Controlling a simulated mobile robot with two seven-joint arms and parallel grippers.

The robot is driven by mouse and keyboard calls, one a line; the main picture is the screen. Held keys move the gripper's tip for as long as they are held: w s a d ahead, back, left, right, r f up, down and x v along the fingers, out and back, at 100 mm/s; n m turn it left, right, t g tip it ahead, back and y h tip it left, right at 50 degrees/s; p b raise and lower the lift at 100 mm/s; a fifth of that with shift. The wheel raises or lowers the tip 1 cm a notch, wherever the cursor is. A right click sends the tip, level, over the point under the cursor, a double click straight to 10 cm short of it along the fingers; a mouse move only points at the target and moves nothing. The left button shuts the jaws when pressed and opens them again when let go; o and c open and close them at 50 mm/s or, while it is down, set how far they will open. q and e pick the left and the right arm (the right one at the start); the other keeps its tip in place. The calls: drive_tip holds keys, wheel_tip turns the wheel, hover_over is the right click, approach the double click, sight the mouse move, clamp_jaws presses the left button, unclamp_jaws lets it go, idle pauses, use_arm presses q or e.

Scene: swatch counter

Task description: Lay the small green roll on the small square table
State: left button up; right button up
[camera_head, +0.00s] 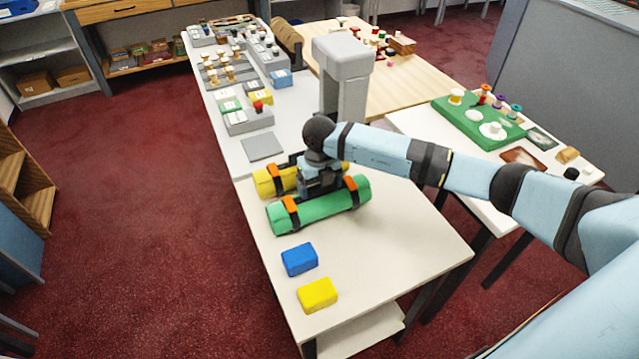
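The green roll (318,207) lies on the white counter (372,256), with dark bands and orange tabs near its ends. A yellow roll (263,183) with similar bands lies just behind it. My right gripper (318,186) reaches in from the right and points down over the rolls, at the back of the green one. Its fingertips are hidden, so I cannot tell whether it is open or touching a roll. Which table is the small square one is unclear; a white table (408,119) stands to the right. My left gripper is not in view.
A blue block (299,259) and a yellow block (317,295) lie at the counter's near end. A grey column (343,85) rises behind my gripper. The white table at right holds a green board (466,123) with spools. A pale wooden table (395,92) stands at the back.

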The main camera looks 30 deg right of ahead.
drive_tip(key=shift+o, duration=0.8)
drive_tip(key=shift+r, duration=0.3)
wheel_tip(320, 180, up, 12)
drive_tip(key=b, duration=0.1)
drive_tip(key=shift+f, duration=0.1)
